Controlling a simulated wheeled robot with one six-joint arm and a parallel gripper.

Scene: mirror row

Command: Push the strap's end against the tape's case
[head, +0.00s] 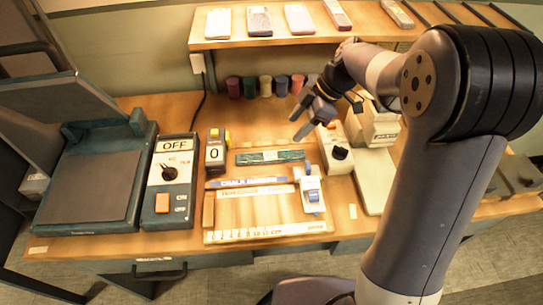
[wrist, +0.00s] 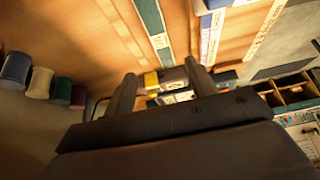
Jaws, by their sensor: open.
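A dark green, flat strip (head: 270,157), which looks like the strap, lies across the middle of the table. A grey case with yellow on it (head: 215,153), which looks like the tape's case, stands left of the strip's left end and has a "0" on its face. A small gap seems to show between them. In the wrist view the strip (wrist: 151,22) runs toward the case (wrist: 174,82), which appears between the fingers. My gripper (head: 298,126) is open and empty, raised above the table, behind and right of the strip.
A tray with a centimetre scale (head: 225,237) and a white-blue piece (head: 312,190) lie in front. An OFF switch box (head: 170,185) stands left and a white box with a black knob (head: 336,150) right. Several coloured cylinders (head: 265,87) line the back, under a shelf (head: 280,40).

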